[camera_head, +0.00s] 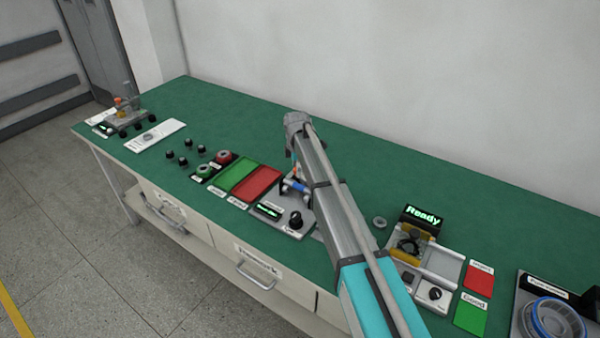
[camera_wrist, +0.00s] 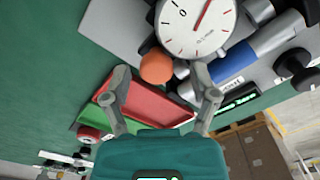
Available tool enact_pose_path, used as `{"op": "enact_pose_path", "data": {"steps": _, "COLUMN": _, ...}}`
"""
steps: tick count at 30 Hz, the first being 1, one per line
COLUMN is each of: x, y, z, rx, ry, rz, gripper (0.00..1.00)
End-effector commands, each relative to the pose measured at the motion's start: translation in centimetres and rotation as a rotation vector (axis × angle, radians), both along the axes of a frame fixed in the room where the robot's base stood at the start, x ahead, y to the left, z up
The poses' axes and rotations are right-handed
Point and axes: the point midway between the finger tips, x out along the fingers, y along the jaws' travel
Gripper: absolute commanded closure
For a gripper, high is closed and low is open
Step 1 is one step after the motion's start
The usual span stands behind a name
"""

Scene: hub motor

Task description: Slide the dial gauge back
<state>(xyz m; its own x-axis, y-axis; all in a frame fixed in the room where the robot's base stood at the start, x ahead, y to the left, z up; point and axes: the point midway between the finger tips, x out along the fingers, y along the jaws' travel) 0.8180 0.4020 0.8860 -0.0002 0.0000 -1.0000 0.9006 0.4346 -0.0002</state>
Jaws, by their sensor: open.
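The dial gauge (camera_wrist: 197,25) shows in the wrist view as a white round face with a red needle, cut by the top edge. An orange ball (camera_wrist: 156,67) sits just beside it. A blue-sleeved metal cylinder (camera_wrist: 238,58) lies to the right of the gauge. My gripper (camera_wrist: 160,76) is open, its two fingers either side of the orange ball in the picture, with nothing held. I cannot tell whether a finger touches anything. In the head view my arm covers the gripper and most of the gauge station; its blue part (camera_head: 295,187) shows beside my arm.
A green tray (camera_head: 239,175) and a red tray (camera_head: 258,184) lie left of the station. A lit display (camera_head: 268,210) and a black knob (camera_head: 295,218) are at its front. A "Ready" device (camera_head: 423,216) stands right. The green bench (camera_head: 400,175) is bare behind.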

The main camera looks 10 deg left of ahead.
Motion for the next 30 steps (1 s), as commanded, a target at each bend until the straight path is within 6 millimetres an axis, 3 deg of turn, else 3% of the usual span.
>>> {"op": "enact_pose_path", "data": {"steps": 11, "x": -0.03, "y": 0.05, "z": -0.16, "rx": 0.0, "ry": 0.0, "rz": 0.001, "gripper": 0.24}}
{"op": "enact_pose_path", "data": {"steps": 24, "x": -0.07, "y": 0.08, "z": -0.18, "rx": 0.0, "ry": 0.0, "rz": 0.001, "gripper": 1.0}}
{"op": "enact_pose_path", "data": {"steps": 30, "x": -0.21, "y": 0.03, "z": -0.22, "rx": -0.001, "ry": 0.003, "rz": 0.002, "gripper": 1.0}}
